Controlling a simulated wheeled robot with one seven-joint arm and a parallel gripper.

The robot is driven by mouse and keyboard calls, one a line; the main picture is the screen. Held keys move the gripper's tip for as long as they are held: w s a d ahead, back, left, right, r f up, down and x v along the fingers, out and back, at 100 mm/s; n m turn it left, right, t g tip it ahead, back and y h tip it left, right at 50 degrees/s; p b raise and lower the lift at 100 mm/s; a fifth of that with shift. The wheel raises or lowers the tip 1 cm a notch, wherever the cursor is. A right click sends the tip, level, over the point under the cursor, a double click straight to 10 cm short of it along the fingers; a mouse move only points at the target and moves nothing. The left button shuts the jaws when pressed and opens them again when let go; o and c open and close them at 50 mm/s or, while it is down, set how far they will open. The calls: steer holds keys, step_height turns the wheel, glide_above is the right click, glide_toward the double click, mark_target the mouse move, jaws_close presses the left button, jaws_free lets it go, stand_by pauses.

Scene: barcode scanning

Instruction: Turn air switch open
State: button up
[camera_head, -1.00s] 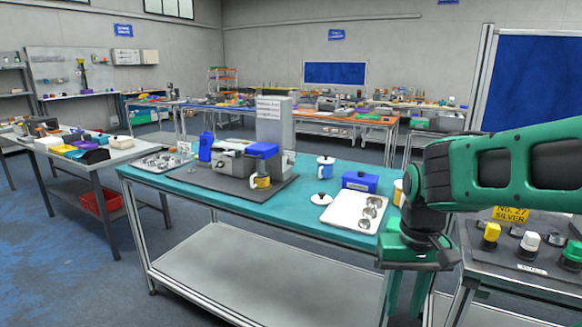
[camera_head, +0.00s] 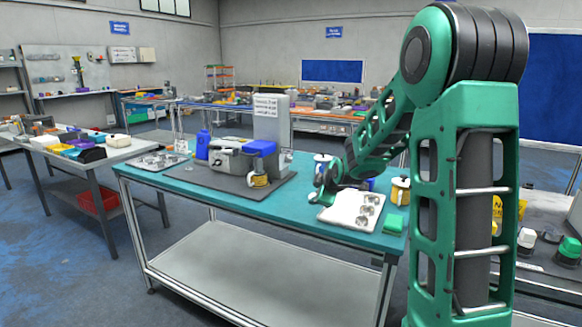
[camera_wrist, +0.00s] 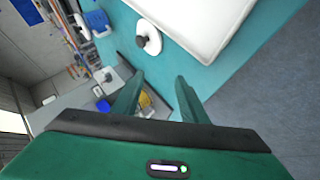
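No air switch can be made out for certain in either view. On the teal table (camera_head: 240,208) stands a grey machine with a blue top (camera_head: 232,157), with a tall grey box (camera_head: 270,118) bearing a white label behind it. My gripper (camera_head: 322,188) is above the right part of this table, right of the machine. In the wrist view my gripper (camera_wrist: 160,80) shows two green fingers, apart, with nothing between them. The machine on its mat lies beyond the fingers in that view, small and partly hidden.
A white lid with a dark knob (camera_wrist: 149,38) sits near the tray. A yellow can (camera_head: 400,190) stands at the table's right end.

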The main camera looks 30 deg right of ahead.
mark_target(291, 162)
steer(key=w+n+t, duration=0.1)
steer(key=w, duration=0.2)
steer(key=w+n+t, duration=0.1)
steer(key=w, duration=0.3)
steer(key=w+d+n+t, duration=0.1)
steer(key=w, duration=0.3)
steer(key=shift+n+t, duration=0.4)
steer(key=w+t, duration=0.1)
steer(key=w+d+n+t, duration=0.1)
steer(key=w, duration=0.1)
steer(key=w+n, duration=0.1)
steer(key=w, duration=0.1)
steer(key=shift+w+d+r+t+h, duration=0.1)
steer(key=shift+d+r+t+h, duration=0.05)
steer(key=shift+d+t+h, duration=0.2)
steer(key=shift+w+d+r+t, duration=0.15)
steer(key=shift+w+d+t, duration=0.3)
steer(key=shift+w+t, duration=0.15)
steer(key=w, duration=0.3)
steer(key=w+d, duration=0.1)
steer(key=w, duration=0.6)
steer(key=shift+w+d, duration=0.25)
steer(key=shift+d, duration=0.05)
jaws_close()
